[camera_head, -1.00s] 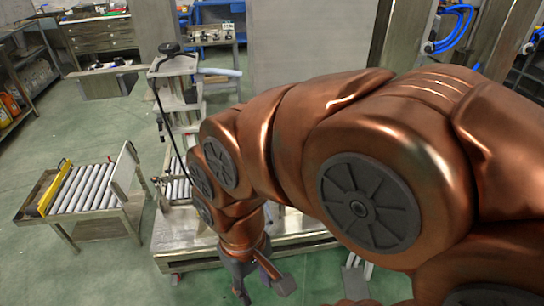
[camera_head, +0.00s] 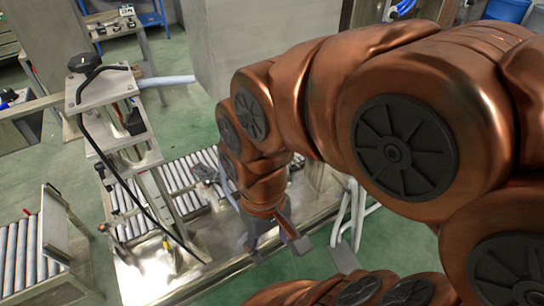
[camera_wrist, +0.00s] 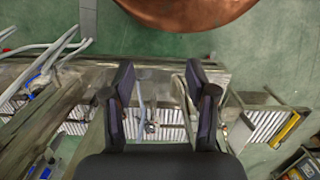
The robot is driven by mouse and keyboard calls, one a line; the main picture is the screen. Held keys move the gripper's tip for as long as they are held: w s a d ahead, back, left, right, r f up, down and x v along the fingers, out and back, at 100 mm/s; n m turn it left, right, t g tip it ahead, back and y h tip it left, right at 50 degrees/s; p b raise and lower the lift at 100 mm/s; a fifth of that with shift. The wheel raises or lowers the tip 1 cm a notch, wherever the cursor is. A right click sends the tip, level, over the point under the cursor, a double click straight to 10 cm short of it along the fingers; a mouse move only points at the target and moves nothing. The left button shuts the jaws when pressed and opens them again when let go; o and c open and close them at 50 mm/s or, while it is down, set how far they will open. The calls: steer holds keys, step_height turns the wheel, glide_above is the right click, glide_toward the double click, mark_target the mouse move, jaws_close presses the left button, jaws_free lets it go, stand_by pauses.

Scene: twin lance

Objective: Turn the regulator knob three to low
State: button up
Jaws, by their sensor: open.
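I cannot make out a regulator knob marked three in either view. My gripper (camera_head: 262,250) hangs below my copper arm, over the base of the machine and well apart from the handwheel. In the wrist view my gripper (camera_wrist: 160,85) has its two dark fingers spread, with nothing between them.
A roller conveyor (camera_head: 190,180) runs through the machine. Another roller table (camera_head: 30,250) stands at the lower left. A tall grey cabinet (camera_head: 235,40) stands behind. Green floor (camera_head: 185,110) shows between.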

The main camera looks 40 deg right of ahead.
steer(key=w+d+f+m+t+b, duration=0.1)
steer(key=w+d+f+b, duration=0.3)
steer(key=w, duration=0.4)
steer(key=w+d+f+t+b, duration=0.1)
steer(key=w+d+f+b, duration=0.1)
steer(key=w+f+b, duration=0.35)
steer(key=w+d+f+m+t+b, duration=0.1)
steer(key=w+d+f+t+b, duration=0.15)
steer(key=w+b, duration=0.45)
steer(key=w+d+f+m+t+h+b, duration=0.1)
steer(key=w+d+f+m+h+b, duration=0.15)
steer(key=w+d+f+b, duration=0.7)
steer(key=shift+y, duration=0.35)
steer(key=w+d+f, duration=0.2)
steer(key=w+d+f+p, duration=0.1)
steer(key=w+d+f, duration=0.1)
steer(key=w+f, duration=0.1)
steer(key=w+d+f+p, duration=0.1)
steer(key=w+d+f, duration=0.1)
steer(key=shift+w+d+f, duration=0.15)
steer(key=shift+w+d, duration=0.05)
steer(key=shift+w, duration=0.2)
